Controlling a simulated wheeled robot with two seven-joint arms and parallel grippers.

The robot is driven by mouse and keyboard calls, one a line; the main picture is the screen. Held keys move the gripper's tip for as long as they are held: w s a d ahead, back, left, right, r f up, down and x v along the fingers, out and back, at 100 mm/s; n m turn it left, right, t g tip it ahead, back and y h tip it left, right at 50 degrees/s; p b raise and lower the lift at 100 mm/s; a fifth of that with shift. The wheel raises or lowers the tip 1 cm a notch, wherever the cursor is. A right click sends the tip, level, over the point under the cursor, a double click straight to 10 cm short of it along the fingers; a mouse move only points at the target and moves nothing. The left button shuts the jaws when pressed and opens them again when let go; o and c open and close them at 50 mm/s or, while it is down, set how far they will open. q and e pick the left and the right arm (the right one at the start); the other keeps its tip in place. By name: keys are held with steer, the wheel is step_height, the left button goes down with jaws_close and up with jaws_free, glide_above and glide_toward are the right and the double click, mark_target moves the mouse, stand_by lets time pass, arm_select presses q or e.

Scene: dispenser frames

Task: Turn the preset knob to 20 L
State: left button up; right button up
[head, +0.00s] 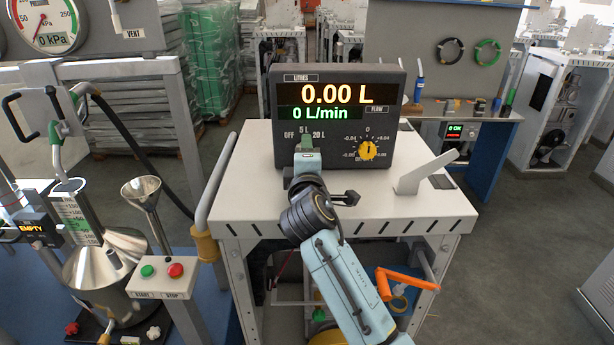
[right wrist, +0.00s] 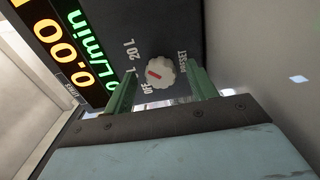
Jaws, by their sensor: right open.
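The preset knob (right wrist: 160,72) is a white ridged dial with a red mark, seen in the right wrist view. The mark lies on its left half there, about toward the partly hidden 5 L label; OFF and 20 L also show. My right gripper (right wrist: 158,94) is open, its green fingers on either side of the knob, without a clear grip. In the head view my right gripper (head: 306,142) reaches the panel's lower left and hides the knob. The dispenser panel (head: 338,122) reads 0.00 L and 0 L/min. My left gripper is not in view.
A yellow knob (head: 367,150) sits on the panel's right. A white lever (head: 424,173) stands on the cabinet top (head: 240,185). A post with green and red buttons (head: 162,278), a funnel (head: 142,192) and a metal vessel (head: 105,265) stand at left.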

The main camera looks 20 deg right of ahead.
steer(key=b+v, duration=0.1)
steer(key=v, duration=1.1)
steer(key=shift+s, duration=0.15)
